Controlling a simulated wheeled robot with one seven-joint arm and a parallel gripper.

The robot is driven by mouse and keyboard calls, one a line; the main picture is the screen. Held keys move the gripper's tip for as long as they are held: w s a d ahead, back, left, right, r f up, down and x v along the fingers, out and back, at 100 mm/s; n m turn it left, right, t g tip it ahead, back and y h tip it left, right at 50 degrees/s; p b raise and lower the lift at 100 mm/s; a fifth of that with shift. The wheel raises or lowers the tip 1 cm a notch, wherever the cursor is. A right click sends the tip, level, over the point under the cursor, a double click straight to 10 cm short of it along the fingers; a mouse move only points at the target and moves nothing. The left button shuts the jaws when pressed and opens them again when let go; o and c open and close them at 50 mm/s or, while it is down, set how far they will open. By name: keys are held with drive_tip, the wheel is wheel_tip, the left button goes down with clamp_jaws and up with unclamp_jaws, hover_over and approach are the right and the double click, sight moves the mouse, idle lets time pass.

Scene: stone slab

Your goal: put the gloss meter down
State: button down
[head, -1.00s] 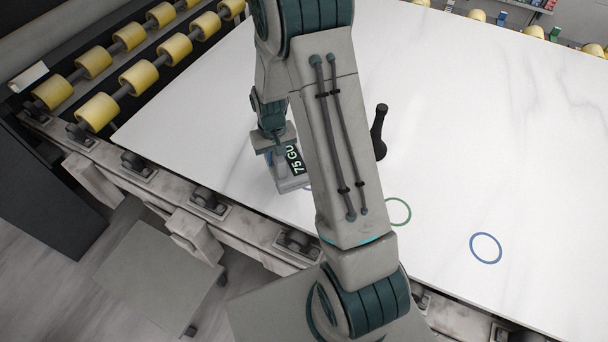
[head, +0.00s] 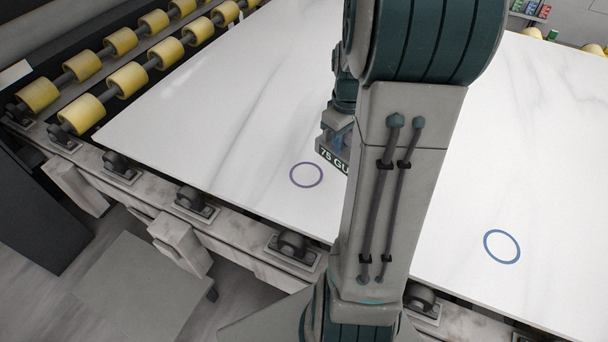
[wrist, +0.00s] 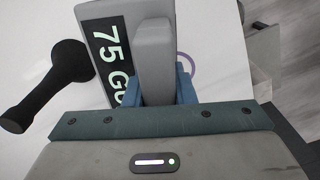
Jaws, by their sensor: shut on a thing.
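The gloss meter (head: 333,158) is a grey device with a black display reading "75 GU". In the wrist view its display (wrist: 110,52) and grey upright handle (wrist: 155,55) fill the upper middle. My gripper (head: 342,122) is shut on this handle, with a blue finger on each side in the wrist view (wrist: 158,88). The meter is over the white slab (head: 240,130), right of a purple ring (head: 322,175). Its underside is hidden, so I cannot tell whether it touches the slab. My arm covers its right part in the head view.
A blue ring (head: 486,245) marks the slab at the right. A black tool with a round head (wrist: 50,85) is left of the meter in the wrist view; my arm hides it in the head view. Yellow rollers (head: 127,79) line the slab's left side.

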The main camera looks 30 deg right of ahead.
drive_tip(key=shift+w+a+f+p, duration=0.4)
drive_tip(key=shift+w+a+f, duration=0.95)
drive_tip(key=shift+f, duration=0.4)
drive_tip(key=shift+w+a+f+p, duration=0.45)
drive_tip(key=shift+w+a+f, duration=0.85)
drive_tip(key=shift+f, duration=0.5)
drive_tip(key=shift+w+a+f+p, duration=0.4)
drive_tip(key=shift+w+a+f, duration=0.9)
drive_tip(key=shift+f, duration=0.45)
drive_tip(key=shift+s+a, duration=0.1)
drive_tip(key=shift+f, duration=0.15)
drive_tip(key=c, duration=1.2)
unclamp_jaws()
